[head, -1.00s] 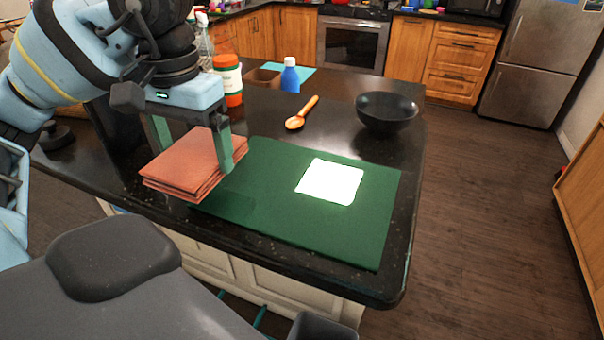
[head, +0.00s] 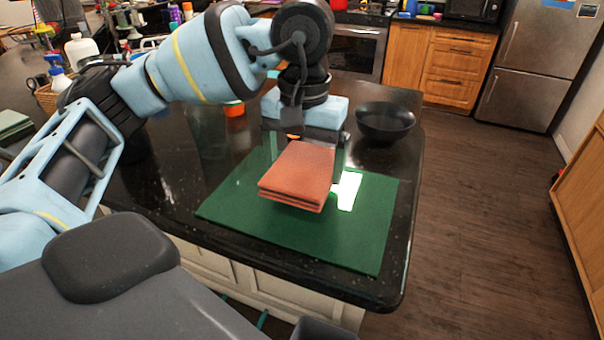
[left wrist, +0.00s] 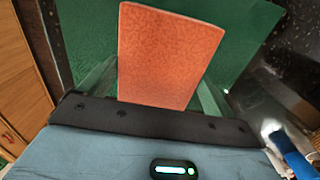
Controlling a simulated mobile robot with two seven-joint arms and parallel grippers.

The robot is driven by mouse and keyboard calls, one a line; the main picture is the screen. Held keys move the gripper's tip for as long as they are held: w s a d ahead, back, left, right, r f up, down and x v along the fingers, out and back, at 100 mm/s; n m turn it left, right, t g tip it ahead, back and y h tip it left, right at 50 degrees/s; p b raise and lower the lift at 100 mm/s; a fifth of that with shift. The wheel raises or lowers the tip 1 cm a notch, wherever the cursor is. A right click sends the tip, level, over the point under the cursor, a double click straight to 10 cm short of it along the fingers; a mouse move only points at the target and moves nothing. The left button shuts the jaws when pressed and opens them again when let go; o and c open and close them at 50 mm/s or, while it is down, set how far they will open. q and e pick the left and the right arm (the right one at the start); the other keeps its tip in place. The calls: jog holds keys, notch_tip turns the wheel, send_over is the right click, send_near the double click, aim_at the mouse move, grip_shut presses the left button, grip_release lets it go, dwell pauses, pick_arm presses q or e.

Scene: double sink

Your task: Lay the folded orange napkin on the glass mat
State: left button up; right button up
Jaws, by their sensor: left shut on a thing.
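The folded orange napkin (head: 297,174) is a thick layered square held over the green glass mat (head: 236,200). My left gripper (head: 304,158) is shut on the napkin, which juts out from between the fingers toward the front of the counter. The napkin appears to be a little above the mat; the exact gap cannot be told. In the left wrist view the napkin (left wrist: 168,55) sits between the two fingers, with the green mat (left wrist: 85,32) behind it. The napkin hides part of the mat. My right gripper is not in view.
A bright white patch, perhaps glare, shows on the mat right of the napkin. A dark bowl (head: 385,121) stands beyond the mat at the back right. An orange-based container (head: 234,108) stands behind my arm. The counter's right edge is close to the mat.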

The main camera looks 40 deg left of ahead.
aim_at(303, 166)
pick_arm(q)
jog(key=shift+f, duration=1.75)
jog(key=shift+f, duration=0.15)
jog(key=o, duration=0.7)
notch_tip(303, 166, up, 12)
jog(key=shift+r+p, duration=0.25)
jog(key=shift+p, duration=0.05)
